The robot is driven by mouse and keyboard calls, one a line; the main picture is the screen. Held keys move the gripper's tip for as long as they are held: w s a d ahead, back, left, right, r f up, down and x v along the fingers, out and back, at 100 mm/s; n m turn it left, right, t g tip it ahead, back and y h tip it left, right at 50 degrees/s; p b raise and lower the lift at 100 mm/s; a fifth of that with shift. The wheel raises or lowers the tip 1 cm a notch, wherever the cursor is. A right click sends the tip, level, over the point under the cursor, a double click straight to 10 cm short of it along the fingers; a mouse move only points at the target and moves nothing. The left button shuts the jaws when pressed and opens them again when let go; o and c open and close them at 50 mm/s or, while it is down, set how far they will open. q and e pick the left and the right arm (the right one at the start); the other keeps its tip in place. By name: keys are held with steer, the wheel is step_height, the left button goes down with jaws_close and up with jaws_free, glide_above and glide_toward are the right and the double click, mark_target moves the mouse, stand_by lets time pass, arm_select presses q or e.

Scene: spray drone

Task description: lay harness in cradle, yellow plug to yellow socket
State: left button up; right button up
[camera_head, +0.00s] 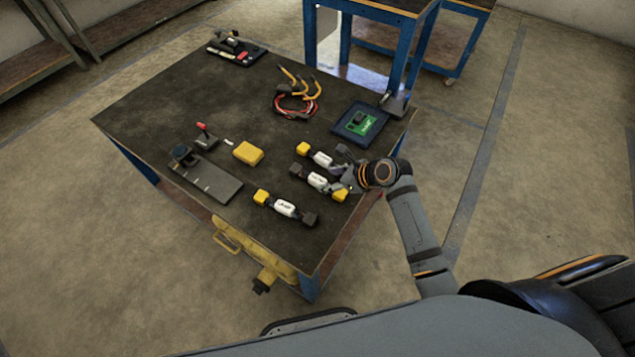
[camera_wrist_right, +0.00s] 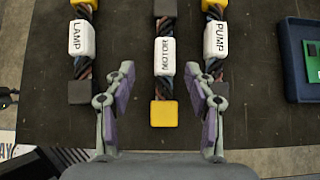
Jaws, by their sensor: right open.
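Three short harnesses with white labels lie side by side at the table's right front. In the wrist view they read LAMP (camera_wrist_right: 82,37), MOTOR (camera_wrist_right: 164,54) and PUMP (camera_wrist_right: 215,39). Each has a yellow plug at one end and a dark one at the other. The MOTOR harness (camera_head: 318,181) is turned round, its yellow plug (camera_wrist_right: 164,114) toward my right gripper. My right gripper (camera_head: 351,172) is open, its fingers (camera_wrist_right: 160,70) apart on either side of the MOTOR harness. I cannot tell for sure which fixture is the cradle. My left gripper is not in view.
A grey plate with a dark round part (camera_head: 215,183), a red-tipped switch box (camera_head: 205,138) and a yellow block (camera_head: 248,153) lie left. A cable bundle (camera_head: 296,103), a blue tray with a green board (camera_head: 361,123) and a dark tray (camera_head: 236,51) lie farther back. The left tabletop is bare.

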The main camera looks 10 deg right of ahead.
mark_target(318, 179)
steer(key=x, duration=0.2)
steer(key=b+x, duration=0.1)
steer(key=x, duration=0.4)
steer(key=shift+w+d, duration=0.25)
steer(key=shift+w, duration=0.1)
steer(key=shift+s, duration=0.1)
jaws_close()
